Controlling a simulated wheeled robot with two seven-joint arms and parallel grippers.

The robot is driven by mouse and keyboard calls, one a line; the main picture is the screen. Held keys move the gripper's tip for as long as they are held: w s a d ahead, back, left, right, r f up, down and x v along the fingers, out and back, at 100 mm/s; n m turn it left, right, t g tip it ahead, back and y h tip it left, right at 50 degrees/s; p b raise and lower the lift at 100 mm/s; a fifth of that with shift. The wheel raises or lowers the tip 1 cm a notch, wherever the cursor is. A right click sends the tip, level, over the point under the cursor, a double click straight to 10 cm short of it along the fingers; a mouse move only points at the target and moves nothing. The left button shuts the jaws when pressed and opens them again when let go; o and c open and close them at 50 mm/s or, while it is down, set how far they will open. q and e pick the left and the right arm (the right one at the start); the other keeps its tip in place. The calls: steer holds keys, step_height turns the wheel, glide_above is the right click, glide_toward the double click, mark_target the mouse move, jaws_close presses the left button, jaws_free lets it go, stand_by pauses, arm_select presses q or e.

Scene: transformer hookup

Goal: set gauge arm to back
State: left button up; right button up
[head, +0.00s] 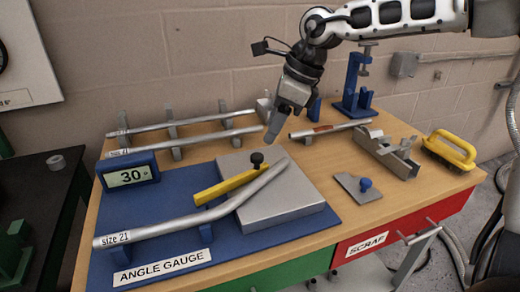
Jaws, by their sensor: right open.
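The angle gauge has a yellow gauge arm (222,188) with a black knob (257,159) at its far right end. The arm lies over a grey metal plate (275,210) on a blue base (180,255). A bent grey tube labelled "size 21" (165,228) rests on the gauge, its bent end running up beside the yellow arm. The display (130,176) reads 30 degrees. My right gripper (267,136) points down from above, behind and a little above the knob, apart from it. It is open and empty. My left gripper is out of view.
Two tubes lie on a rack (175,139) at the back left. A blue stand (357,90), a metal fixture (388,152), a small plate with a blue knob (360,186) and a yellow-handled brush (450,150) occupy the right. A red SCRAP drawer (400,228) is below.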

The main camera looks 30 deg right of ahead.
mark_target(258, 156)
steer(key=x, duration=0.7)
steer(key=shift+w+f, duration=0.1)
jaws_close()
